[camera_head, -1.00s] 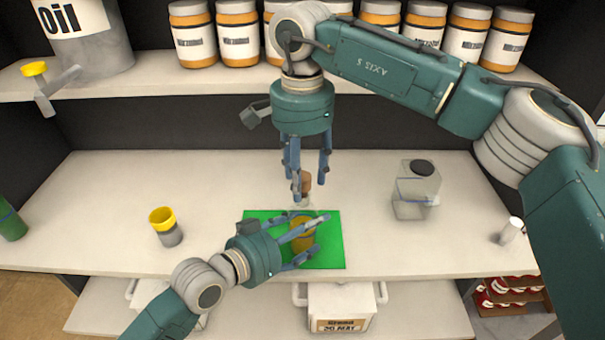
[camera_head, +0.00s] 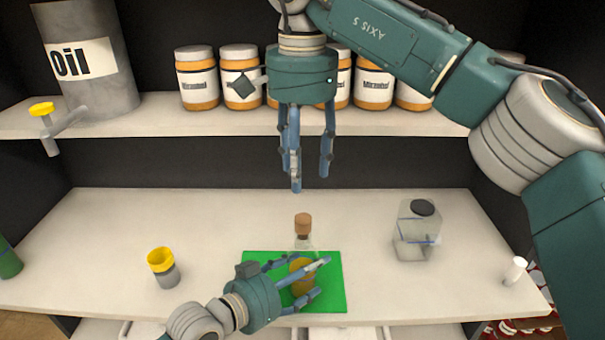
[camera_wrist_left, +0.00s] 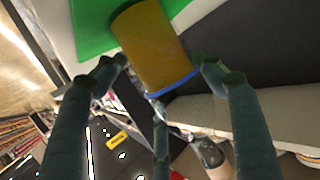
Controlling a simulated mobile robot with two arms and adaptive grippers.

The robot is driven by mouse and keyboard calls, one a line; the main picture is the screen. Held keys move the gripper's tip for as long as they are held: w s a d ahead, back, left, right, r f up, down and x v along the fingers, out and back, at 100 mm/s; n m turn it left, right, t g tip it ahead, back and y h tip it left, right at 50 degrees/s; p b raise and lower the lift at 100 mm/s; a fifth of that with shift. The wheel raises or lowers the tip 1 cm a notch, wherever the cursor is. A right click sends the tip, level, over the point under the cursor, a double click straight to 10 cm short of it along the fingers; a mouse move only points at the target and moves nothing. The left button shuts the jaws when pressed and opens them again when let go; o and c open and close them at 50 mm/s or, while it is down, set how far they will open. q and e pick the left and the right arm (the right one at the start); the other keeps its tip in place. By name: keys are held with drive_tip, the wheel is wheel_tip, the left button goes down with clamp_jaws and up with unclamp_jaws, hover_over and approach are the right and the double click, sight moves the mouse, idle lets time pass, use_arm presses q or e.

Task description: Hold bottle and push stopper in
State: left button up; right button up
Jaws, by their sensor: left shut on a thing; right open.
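A bottle (camera_head: 300,274) with amber contents and a clear neck stands on a green mat (camera_head: 328,294). A brown stopper (camera_head: 303,223) sits at the top of the neck; how deep it is seated I cannot tell. My left gripper (camera_head: 312,281) is shut around the bottle's body from the left. The amber body also shows in the left wrist view (camera_wrist_left: 155,48) between the fingers. My right gripper (camera_head: 311,180) points down, open and empty, above the stopper and apart from it.
A clear jar with a black lid (camera_head: 417,230) stands to the right, and a yellow-topped cup (camera_head: 163,268) to the left. A small white object (camera_head: 515,270) is near the right edge. Jars (camera_head: 197,78) and an oil drum (camera_head: 88,62) are on the upper shelf.

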use_arm(q)
drive_tip(key=shift+r, duration=0.1)
drive_tip(key=o, duration=1.5)
